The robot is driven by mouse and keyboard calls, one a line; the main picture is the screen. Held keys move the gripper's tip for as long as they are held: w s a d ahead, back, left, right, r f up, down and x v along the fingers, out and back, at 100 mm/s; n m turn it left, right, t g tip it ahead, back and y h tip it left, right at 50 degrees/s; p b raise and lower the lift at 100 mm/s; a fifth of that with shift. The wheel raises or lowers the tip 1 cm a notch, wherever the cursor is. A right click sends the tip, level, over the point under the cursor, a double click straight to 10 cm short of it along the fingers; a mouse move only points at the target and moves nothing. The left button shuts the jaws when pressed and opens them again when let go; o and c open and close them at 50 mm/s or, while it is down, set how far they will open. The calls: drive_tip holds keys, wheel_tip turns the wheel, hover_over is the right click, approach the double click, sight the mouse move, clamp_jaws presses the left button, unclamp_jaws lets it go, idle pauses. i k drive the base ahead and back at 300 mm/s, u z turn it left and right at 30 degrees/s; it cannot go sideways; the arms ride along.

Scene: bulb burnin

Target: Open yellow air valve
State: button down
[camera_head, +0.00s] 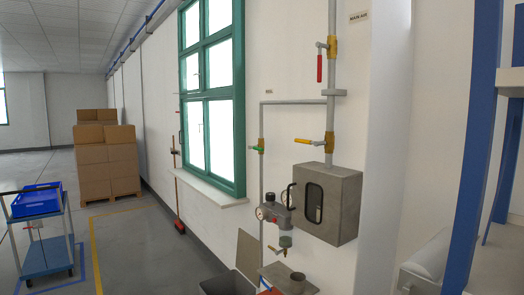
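The yellow-handled air valve (309,141) sits on the vertical grey pipe on the wall, just above a grey metal box. Its brass body (329,142) is on the pipe. Its lever points left, about crosswise to the pipe. My gripper is not in this view.
A red-lever valve (319,67), lever hanging down, is higher on the same pipe. A green-handled valve (256,149) is on the thinner pipe to the left. The grey box (327,203) has a dark window. A blue shelf post (474,150) stands at right. Open floor lies left.

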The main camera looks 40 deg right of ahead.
sight(316, 143)
drive_tip(key=z, duration=0.3)
drive_tip(key=i, duration=0.9)
drive_tip(key=z, duration=0.5)
